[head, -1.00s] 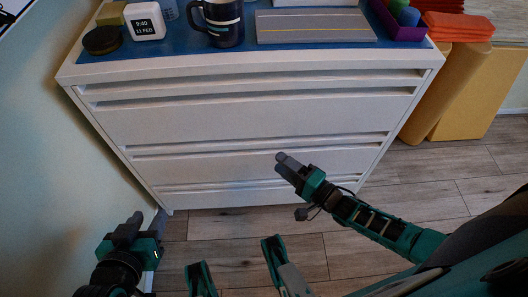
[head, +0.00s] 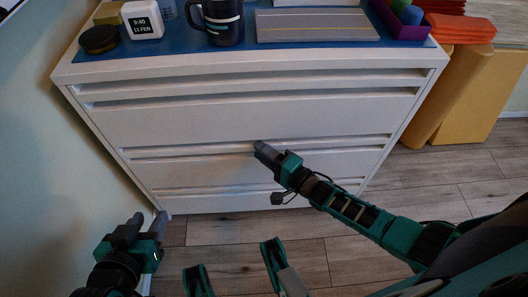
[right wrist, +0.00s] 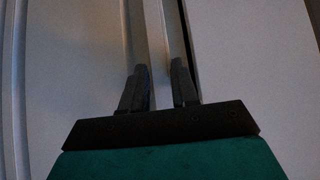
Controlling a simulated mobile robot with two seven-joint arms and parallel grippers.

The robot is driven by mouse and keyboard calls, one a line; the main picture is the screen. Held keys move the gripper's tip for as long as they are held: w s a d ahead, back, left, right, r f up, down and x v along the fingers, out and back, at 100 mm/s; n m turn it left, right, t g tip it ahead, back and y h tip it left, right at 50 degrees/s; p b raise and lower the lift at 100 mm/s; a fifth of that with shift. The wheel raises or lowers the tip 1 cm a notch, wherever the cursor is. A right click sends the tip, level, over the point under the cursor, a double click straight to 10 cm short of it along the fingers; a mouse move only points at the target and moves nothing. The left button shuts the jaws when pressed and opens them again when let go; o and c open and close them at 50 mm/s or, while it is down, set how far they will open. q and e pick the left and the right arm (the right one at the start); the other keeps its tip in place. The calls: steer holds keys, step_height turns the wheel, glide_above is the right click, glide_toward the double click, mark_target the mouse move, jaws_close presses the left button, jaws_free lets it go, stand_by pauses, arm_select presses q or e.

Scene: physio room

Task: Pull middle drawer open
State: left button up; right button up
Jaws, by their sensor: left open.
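A white chest of drawers (head: 240,118) stands in front of me, its drawers seeming shut. The middle drawer (head: 215,171) has a lip along its upper edge. My right gripper (head: 260,148) is at this lip, near the middle of its width. In the right wrist view, the fingers of my right gripper (right wrist: 159,84) are apart, with a pale lip strip (right wrist: 157,40) running between them. A dark gap shows beside the strip. I cannot tell whether the fingers touch it. My left gripper (head: 147,222) is open and empty at the lower left, away from the drawers.
On top are a dark mug (head: 222,22), a white clock (head: 142,19), a round dark tin (head: 99,39), a grey board (head: 315,26) and a purple bin (head: 402,27). A wall is close at left. Yellow rolls (head: 470,95) stand at right. The wooden floor in front is clear.

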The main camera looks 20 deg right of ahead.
jaws_close()
arm_select(q)
steer(key=shift+a, duration=0.1)
arm_select(e)
steer(key=shift+s+f, duration=0.1)
steer(key=shift+s, duration=0.1)
